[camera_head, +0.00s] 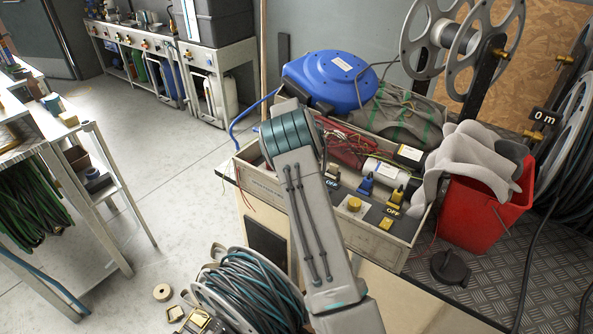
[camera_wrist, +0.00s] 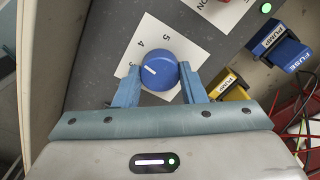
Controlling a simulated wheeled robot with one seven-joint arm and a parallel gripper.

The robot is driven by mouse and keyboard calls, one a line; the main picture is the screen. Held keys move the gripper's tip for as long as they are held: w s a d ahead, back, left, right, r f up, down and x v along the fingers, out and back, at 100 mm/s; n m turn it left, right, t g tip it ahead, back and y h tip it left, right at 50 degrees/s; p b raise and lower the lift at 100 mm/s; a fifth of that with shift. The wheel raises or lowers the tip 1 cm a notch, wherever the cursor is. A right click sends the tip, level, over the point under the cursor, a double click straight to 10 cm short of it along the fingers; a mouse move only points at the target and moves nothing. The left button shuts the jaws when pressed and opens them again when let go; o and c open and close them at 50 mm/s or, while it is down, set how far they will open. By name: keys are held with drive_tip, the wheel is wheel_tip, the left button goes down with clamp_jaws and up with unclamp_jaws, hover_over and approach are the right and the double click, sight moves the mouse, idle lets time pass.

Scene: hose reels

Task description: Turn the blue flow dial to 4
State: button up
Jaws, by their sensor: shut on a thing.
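The blue flow dial (camera_wrist: 160,80) is a round knob with a white pointer mark, on a white plate (camera_wrist: 185,45) numbered 3, 4 and 5 in the wrist view. The mark points up and left, towards the side with 3 and 4; I cannot tell exactly where it stands between them. My gripper (camera_wrist: 158,70) is shut on the dial, one finger on its left and one on its right. In the head view my arm covers the dial and the fingers.
In the wrist view, a yellow pump switch (camera_wrist: 233,84) and a blue fuse switch (camera_wrist: 286,52) stand close right of my right finger. A red bucket (camera_head: 485,208) stands to the right.

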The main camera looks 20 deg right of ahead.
drive_tip(key=shift+m, duration=1)
drive_tip(key=o, duration=1)
wheel_tip(320, 180, up, 14)
drive_tip(key=shift+f, duration=0.1)
